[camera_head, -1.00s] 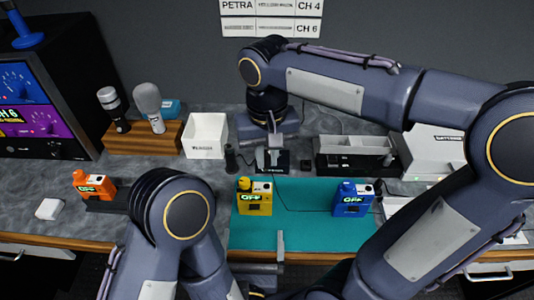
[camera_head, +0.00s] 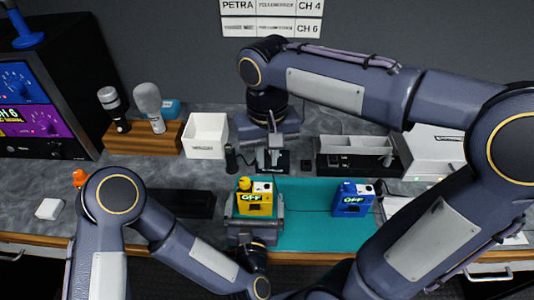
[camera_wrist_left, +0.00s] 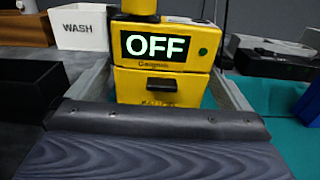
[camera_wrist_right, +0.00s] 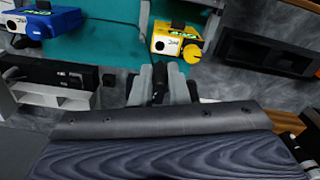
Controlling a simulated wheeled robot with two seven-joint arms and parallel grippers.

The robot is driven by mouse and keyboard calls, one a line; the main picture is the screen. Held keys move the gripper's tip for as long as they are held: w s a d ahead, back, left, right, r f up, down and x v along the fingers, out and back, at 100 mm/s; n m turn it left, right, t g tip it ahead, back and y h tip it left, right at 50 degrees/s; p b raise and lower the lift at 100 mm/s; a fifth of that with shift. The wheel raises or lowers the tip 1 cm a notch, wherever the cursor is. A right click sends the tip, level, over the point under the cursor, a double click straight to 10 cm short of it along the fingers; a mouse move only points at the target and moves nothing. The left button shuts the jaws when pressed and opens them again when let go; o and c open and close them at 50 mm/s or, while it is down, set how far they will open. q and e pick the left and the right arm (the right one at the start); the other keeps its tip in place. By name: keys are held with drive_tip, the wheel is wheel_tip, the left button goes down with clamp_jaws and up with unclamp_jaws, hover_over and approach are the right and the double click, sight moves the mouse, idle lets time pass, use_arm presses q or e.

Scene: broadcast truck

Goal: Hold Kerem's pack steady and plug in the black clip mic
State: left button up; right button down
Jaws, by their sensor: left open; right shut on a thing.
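The yellow pack (camera_head: 255,203), its screen reading OFF, stands on the teal mat (camera_head: 310,232). It fills the middle of the left wrist view (camera_wrist_left: 165,85). My left gripper (camera_head: 255,212) is open, with one finger on each side of the pack; contact cannot be told. My right gripper (camera_head: 274,160) is shut on a small black thing (camera_wrist_right: 160,82), apparently the black clip mic, behind the pack. The fingers hide most of it. A blue pack (camera_head: 352,200), also reading OFF, stands on the mat to the right. No name is readable on the packs.
An orange pack (camera_head: 79,178) at the left is mostly hidden by my left arm. A white bin (camera_head: 206,135) marked WASH and a wooden block with handheld mics (camera_head: 148,135) stand at the back left. A divided tray (camera_head: 350,155) is at the back right.

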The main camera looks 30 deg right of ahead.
use_arm(q)
drive_tip(key=shift+x, duration=0.85)
idle(0.5)
drive_tip(key=c, duration=1.1)
drive_tip(key=shift+c, duration=0.2)
